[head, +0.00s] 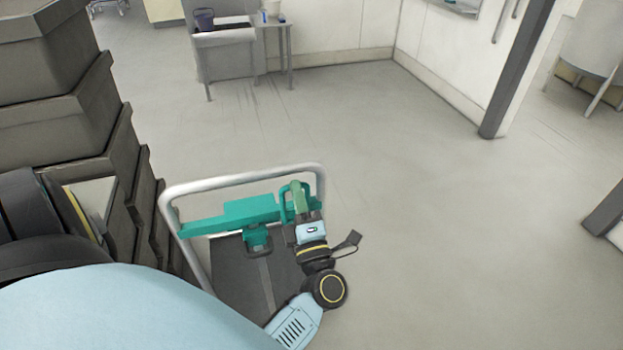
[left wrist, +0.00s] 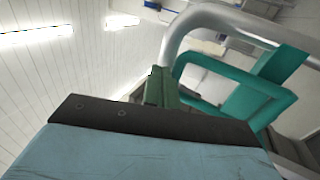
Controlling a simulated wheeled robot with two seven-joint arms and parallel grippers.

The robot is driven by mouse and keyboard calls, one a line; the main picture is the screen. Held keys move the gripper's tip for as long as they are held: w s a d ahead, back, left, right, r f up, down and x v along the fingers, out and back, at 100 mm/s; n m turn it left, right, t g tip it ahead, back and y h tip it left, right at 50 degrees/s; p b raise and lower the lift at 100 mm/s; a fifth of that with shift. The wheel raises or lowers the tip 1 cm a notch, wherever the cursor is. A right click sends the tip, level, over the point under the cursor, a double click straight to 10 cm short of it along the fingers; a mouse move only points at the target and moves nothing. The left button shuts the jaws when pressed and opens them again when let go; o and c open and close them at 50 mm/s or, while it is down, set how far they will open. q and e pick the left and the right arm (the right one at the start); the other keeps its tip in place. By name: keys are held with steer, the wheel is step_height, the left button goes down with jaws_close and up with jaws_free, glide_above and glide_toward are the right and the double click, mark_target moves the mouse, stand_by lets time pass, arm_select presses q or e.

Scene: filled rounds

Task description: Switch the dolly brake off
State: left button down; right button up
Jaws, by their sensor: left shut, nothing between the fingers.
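The dolly has a bent grey tube handle (head: 240,178) and a dark deck (head: 240,270). A teal crossbar with a box (head: 250,208) spans the handle. A teal loop (head: 284,205) stands up at the crossbar's right end, and a smaller teal loop (head: 258,240) hangs below the box. I cannot tell which part is the brake or how it is set. My left gripper (head: 298,192) is shut and empty beside the upright loop. In the left wrist view its green fingers (left wrist: 160,88) overlap the teal loop (left wrist: 235,78); contact is unclear. My right gripper is out of view.
Stacked dark grey crates (head: 60,120) stand close on the left. A small table (head: 275,25) and a grey cabinet (head: 225,55) with a dark bucket (head: 204,19) are at the back. A dark post (head: 515,70) stands at the right. The floor right of the dolly is clear.

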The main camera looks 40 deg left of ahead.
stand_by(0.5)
arm_select(q)
steer(key=s+d+r, duration=0.2)
steer(key=s+d, duration=0.5)
steer(key=d, duration=0.4)
steer(key=shift+s+d+r, duration=0.2)
steer(key=shift+d+r, duration=0.05)
steer(key=shift+r, duration=0.1)
